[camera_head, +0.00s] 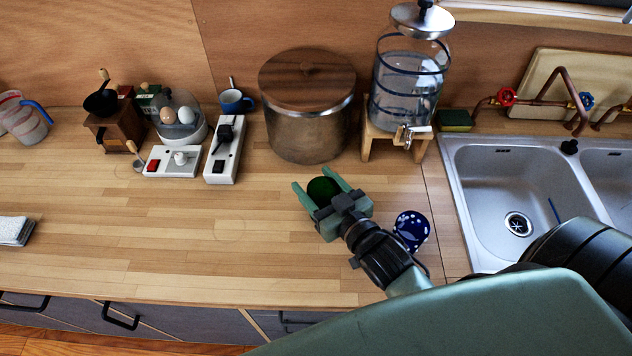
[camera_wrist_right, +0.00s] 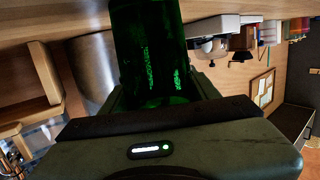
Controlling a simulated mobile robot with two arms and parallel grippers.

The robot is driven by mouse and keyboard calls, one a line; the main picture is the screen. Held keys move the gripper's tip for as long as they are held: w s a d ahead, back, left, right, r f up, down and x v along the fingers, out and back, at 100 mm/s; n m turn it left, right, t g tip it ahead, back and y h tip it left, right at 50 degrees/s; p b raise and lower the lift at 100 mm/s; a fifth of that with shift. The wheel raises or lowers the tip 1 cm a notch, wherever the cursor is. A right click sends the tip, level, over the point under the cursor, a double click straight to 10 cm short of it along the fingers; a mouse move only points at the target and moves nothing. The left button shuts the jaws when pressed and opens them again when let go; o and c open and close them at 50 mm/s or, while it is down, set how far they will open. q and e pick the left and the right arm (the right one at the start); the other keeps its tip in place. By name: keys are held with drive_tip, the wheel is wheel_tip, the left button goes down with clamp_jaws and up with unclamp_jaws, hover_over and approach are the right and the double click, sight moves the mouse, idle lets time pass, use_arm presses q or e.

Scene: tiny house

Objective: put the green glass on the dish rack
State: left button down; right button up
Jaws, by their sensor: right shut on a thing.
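The dark green glass (camera_head: 322,190) is between the fingers of my right gripper (camera_head: 320,186), over the wooden counter in front of the steel pot. In the right wrist view the green glass (camera_wrist_right: 150,50) fills the space between the fingers, and the gripper (camera_wrist_right: 150,95) is shut on it. I cannot tell whether its base touches the counter. No dish rack shows clearly in either view. My left gripper is not in view.
A blue dotted cup (camera_head: 411,230) stands beside my right wrist. Behind are the lidded pot (camera_head: 308,125) and the water dispenser (camera_head: 408,85). The sink (camera_head: 505,190) is at the right. The counter's left middle (camera_head: 200,235) is clear.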

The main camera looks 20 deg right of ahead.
drive_tip(key=shift+f, duration=0.1)
drive_tip(key=o, duration=1.6)
